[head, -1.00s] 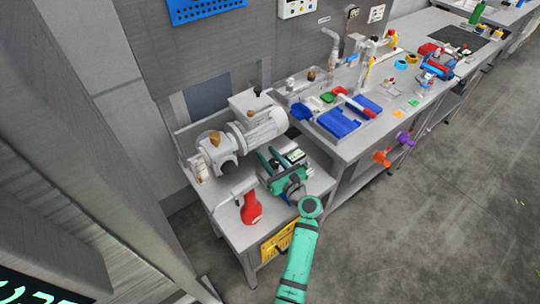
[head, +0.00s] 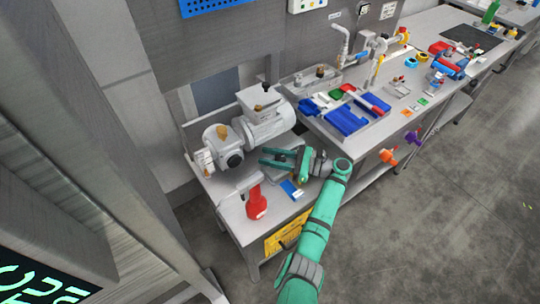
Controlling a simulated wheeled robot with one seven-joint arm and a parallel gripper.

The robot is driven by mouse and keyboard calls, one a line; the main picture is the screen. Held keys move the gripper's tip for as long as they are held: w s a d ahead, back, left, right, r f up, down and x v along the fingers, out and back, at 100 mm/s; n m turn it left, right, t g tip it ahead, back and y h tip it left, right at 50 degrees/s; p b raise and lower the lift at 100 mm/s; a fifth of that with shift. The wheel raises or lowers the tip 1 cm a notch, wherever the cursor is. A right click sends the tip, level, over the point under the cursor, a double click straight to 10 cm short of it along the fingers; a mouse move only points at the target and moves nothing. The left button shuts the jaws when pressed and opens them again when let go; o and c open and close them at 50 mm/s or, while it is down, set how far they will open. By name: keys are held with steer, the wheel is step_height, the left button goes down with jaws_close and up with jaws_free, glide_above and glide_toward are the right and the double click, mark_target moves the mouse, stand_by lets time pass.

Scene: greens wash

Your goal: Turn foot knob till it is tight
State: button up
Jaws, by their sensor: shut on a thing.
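A grey pump with its motor (head: 268,125) stands on the low steel bench (head: 232,215). My gripper (head: 263,157) has green fingers and reaches in from the right, low beside the motor and the round pump head (head: 231,158). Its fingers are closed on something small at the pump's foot. The foot knob itself is too small and too hidden by the fingers to make out, and its tightness cannot be seen.
A red bottle-like tool (head: 256,204) and a blue card (head: 291,189) are on the low bench near my arm. The long bench at right holds blue trays (head: 345,120) and pipework. The floor at right is clear.

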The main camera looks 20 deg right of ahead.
steer(key=shift+s+a+f+n+g+y, duration=0.15)
steer(key=shift+n+g+y, duration=0.2)
steer(key=shift+g, duration=0.25)
steer(key=o, duration=1)
steer(key=shift+o, duration=0.2)
steer(key=shift+t, duration=0.4)
